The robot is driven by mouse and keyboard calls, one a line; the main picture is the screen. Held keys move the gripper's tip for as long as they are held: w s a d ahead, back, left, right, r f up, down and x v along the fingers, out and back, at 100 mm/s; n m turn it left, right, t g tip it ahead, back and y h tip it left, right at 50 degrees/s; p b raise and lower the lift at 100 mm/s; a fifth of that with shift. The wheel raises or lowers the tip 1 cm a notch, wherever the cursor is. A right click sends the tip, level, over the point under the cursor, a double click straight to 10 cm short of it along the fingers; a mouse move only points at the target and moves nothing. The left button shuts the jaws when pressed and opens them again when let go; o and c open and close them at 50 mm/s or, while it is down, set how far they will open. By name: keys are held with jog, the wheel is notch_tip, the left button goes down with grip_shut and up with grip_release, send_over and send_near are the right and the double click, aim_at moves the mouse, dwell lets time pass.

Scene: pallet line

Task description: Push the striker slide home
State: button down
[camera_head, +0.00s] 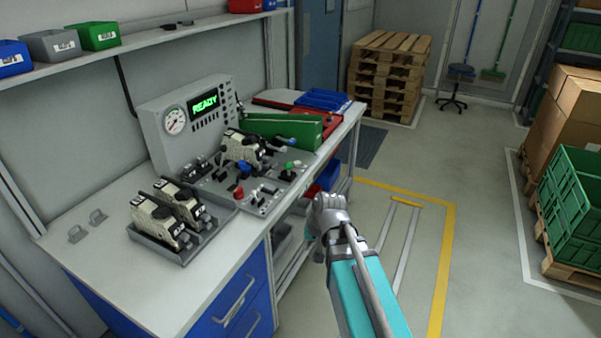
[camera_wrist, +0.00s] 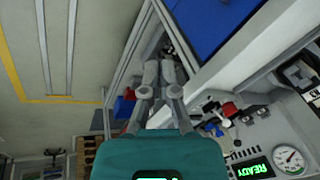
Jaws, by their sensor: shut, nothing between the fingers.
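The test station's control box (camera_head: 180,122) stands on the bench, with a gauge and a green READY display. In front of it, a fixture plate (camera_head: 262,205) carries a cream and black unit (camera_head: 240,149), a blue-ended lever (camera_head: 283,141), a green knob (camera_head: 291,165) and a red button (camera_head: 239,192). I cannot tell which part is the striker slide. My gripper (camera_head: 328,200) is shut and empty, in the air just off the bench's front edge, right of the fixture. In the wrist view my gripper (camera_wrist: 160,66) points away from the fixture; the READY box (camera_wrist: 255,168) appears upside down at lower right.
A grey tray (camera_head: 152,242) with similar units sits left of the fixture. A green bin (camera_head: 285,131) and a red tray (camera_head: 325,135) lie behind it. Blue drawers (camera_head: 235,300) are under the bench.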

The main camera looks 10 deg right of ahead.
jog(key=w+m+t+y+b, duration=0.4)
jog(key=w+t+b, duration=0.2)
jog(key=w, duration=1)
jog(key=w+d+r+m+t+h+b, duration=0.1)
jog(key=w+d+r+m+t+b, duration=0.2)
jog(key=w+d+m+t, duration=0.4)
jog(key=w+d+b, duration=0.1)
jog(key=w+d, duration=0.2)
jog(key=shift+w+r+m, duration=0.3)
jog(key=shift+w+r, duration=0.05)
jog(key=shift+w, duration=0.05)
jog(key=shift+w+a+b, duration=0.1)
jog(key=shift+w+b, duration=0.05)
jog(key=shift+b, duration=0.15)
jog(key=shift+s+a+f+b+x, duration=0.15)
jog(key=shift+a+b+x, duration=0.25)
jog(key=shift+x, duration=1.7)
jog(key=shift+s+a+b+x, duration=0.25)
jog(key=shift+a+x, duration=0.15)
jog(key=shift+x, duration=1.7)
jog(key=shift+s+a+f+b+x, duration=0.1)
jog(key=shift+a+b+x, duration=0.3)
jog(key=shift+x, duration=1.7)
